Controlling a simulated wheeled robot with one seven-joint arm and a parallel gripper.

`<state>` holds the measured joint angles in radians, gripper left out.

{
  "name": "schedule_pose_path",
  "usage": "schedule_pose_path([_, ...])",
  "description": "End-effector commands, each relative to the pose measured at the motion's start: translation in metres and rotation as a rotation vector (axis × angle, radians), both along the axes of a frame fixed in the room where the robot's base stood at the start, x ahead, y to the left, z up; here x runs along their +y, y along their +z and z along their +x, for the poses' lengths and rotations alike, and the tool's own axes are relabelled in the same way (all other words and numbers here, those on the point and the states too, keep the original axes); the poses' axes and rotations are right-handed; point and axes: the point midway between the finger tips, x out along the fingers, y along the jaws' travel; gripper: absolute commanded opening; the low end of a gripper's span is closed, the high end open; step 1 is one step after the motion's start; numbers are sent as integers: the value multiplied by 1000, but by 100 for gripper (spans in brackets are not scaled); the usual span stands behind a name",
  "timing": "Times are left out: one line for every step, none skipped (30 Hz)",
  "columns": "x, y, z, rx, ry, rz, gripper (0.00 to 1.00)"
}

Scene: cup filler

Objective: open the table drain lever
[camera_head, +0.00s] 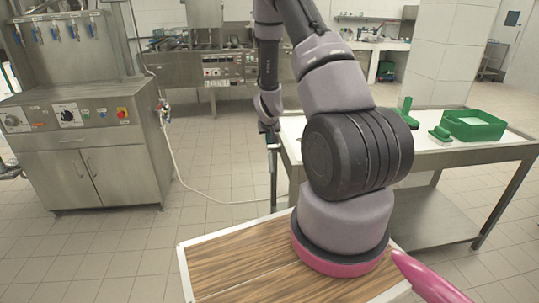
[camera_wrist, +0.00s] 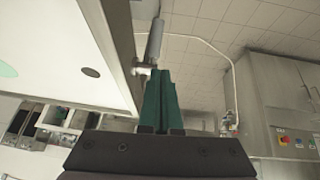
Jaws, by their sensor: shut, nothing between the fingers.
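The table drain lever (camera_wrist: 155,42) shows in the wrist view as a grey handle on a pale valve fitting (camera_wrist: 142,70) beside the table's edge. My gripper (camera_wrist: 160,74) has green fingers that are closed together with nothing between them. The fingertips are very close to the fitting and the lower end of the lever; I cannot tell whether they touch it. In the head view my gripper (camera_head: 268,129) is low at the left end of the white-topped table (camera_head: 445,157). The lever is too small to make out clearly there.
The table carries a green crate (camera_head: 473,125) and green fixtures (camera_head: 404,104). The steel filling machine (camera_head: 90,148) stands at left, with a hose on the floor. A dark round hole (camera_wrist: 91,72) shows in the tabletop. The tiled floor between machine and table is mostly clear.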

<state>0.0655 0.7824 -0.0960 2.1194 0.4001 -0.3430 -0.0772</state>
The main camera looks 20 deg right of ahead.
Motion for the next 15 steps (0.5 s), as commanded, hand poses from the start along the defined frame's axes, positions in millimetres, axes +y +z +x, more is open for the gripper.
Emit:
schedule_pose_path([2,5,-9,19,-10,9,0])
schedule_pose_path([2,5,-13,29,-15,13,0])
schedule_pose_path([2,5,-16,37,-20,17,0])
schedule_pose_path([2,4,-17,42,-21,18,0])
schedule_pose_path([2,3,-17,44,-23,20,0])
schedule_pose_path([1,0,-16,45,-24,20,0])
schedule_pose_path([0,-3,-14,44,-23,20,0])
schedule_pose_path([-1,-7,-12,45,-24,21,0])
schedule_pose_path([-2,-13,-10,46,-25,20,0])
schedule_pose_path([-3,-18,-7,45,-24,21,0])
schedule_pose_path([-4,-23,-5,46,-24,21,0])
schedule_pose_path([-6,-30,-1,45,-25,20,0])
schedule_pose_path([-8,-37,2,45,-25,20,0])
schedule_pose_path([-9,-42,5,45,-25,20,0])
schedule_pose_path([-11,-50,9,44,-25,20,0])
